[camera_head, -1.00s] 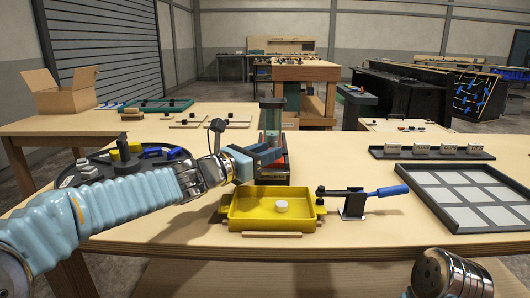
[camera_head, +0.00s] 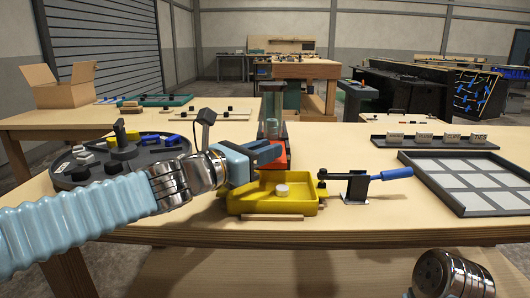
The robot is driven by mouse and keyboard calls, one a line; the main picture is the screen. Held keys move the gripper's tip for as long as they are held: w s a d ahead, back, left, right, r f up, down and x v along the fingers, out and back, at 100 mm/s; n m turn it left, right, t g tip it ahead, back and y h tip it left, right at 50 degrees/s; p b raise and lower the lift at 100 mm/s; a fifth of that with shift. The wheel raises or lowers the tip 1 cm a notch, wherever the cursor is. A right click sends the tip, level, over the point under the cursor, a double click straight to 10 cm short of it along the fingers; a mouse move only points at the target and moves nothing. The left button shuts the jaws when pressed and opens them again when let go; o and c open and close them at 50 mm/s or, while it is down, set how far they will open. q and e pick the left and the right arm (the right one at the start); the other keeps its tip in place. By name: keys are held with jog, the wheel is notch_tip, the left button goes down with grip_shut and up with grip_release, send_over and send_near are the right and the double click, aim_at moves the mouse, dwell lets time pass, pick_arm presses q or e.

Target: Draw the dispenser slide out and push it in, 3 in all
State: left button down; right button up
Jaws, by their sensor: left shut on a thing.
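The dispenser (camera_head: 273,108) stands behind the yellow tray, with a clear upright tube over a dark base and a red part (camera_head: 279,156) low at its front. My left gripper (camera_head: 268,154) is at the front of the dispenser, shut on what seems to be the slide; its fingers hide most of the slide and the grip itself. The yellow tray (camera_head: 246,208) sits just in front, below the gripper, with one white puck (camera_head: 282,190) in it. My right gripper is out of view; only a metal part of my right arm shows at the bottom right.
A lever with a blue handle (camera_head: 397,173) stands right of the tray. A grey panelled tray (camera_head: 438,190) and a dark rack of white blocks (camera_head: 434,143) lie farther right. A round dark tray (camera_head: 95,180) with small parts is left, near my arm.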

pick_arm(q)
jog(key=shift+s, duration=1.25)
jog(key=shift+f, duration=0.1)
jog(key=shift+d, duration=0.1)
jog(key=c, duration=1.4)
grip_release()
jog(key=shift+o, duration=0.9)
jog(key=shift+s, duration=0.2)
jog(key=p+v, duration=0.1)
jog(key=v, duration=1.3)
jog(key=shift+p, duration=0.4)
